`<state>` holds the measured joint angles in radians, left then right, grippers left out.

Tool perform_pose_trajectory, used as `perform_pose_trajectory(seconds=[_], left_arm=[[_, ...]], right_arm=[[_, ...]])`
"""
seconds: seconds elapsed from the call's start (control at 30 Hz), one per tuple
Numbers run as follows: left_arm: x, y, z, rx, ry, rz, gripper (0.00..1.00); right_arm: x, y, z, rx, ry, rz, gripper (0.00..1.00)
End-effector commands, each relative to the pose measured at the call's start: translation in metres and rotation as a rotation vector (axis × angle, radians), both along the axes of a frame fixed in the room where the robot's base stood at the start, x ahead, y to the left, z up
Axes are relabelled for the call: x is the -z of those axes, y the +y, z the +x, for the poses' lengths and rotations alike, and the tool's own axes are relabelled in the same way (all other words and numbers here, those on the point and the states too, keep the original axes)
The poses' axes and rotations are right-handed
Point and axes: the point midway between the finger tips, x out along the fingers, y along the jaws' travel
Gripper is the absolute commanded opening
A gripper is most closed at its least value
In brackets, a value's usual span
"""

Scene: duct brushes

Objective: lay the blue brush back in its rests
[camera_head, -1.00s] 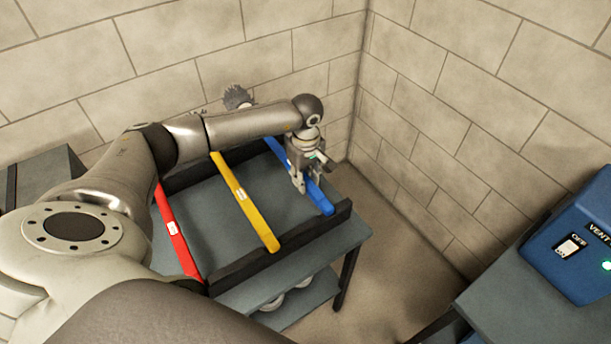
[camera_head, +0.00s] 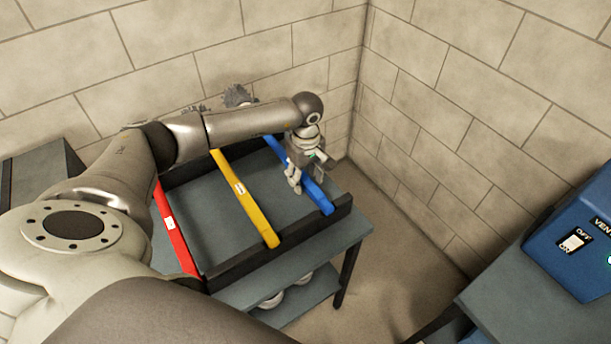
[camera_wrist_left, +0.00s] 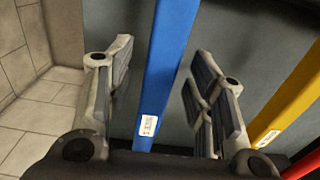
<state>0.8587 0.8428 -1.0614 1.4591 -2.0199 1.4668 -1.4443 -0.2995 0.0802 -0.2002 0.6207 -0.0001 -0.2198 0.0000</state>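The blue brush's long handle (camera_head: 320,198) lies across the dark rack on the table, its near end on the front rail (camera_head: 335,217). My left gripper (camera_head: 303,182) is at the blue handle, near its front part. In the left wrist view, the blue handle (camera_wrist_left: 168,65) runs between the two spread fingers (camera_wrist_left: 160,88), with a gap on each side. The gripper is open. The arm hides the handle's far end, and the blue brush's head cannot be made out for certain. My right gripper is not in view.
A yellow handle (camera_head: 246,200) and a red handle (camera_head: 175,231) lie across the same rack, left of the blue one. Grey bristles (camera_head: 237,95) show behind my arm. Block walls close the corner behind. A blue control box (camera_head: 580,240) stands on a bench at right.

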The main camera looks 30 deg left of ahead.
Motion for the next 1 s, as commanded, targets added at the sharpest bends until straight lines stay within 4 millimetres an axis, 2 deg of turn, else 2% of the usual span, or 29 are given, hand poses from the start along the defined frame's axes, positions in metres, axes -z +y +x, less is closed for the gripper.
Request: perform_pose_trajectory(seconds=[0.23, 0.37, 0.8, 1.0], left_arm=[[0.000, 0.000, 0.000, 0.000, 0.001, 0.000, 0.50], [-0.009, 0.000, 0.000, 0.000, -0.001, 0.001, 0.50], [-0.096, 0.000, 0.001, 0.000, -0.004, 0.001, 0.50], [-0.116, 0.000, 0.000, 0.000, 0.000, 0.000, 0.50]], right_arm=[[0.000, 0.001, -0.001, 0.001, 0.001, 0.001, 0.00], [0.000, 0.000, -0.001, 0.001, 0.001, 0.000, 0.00], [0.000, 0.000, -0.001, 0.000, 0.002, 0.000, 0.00], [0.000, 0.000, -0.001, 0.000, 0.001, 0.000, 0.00]])
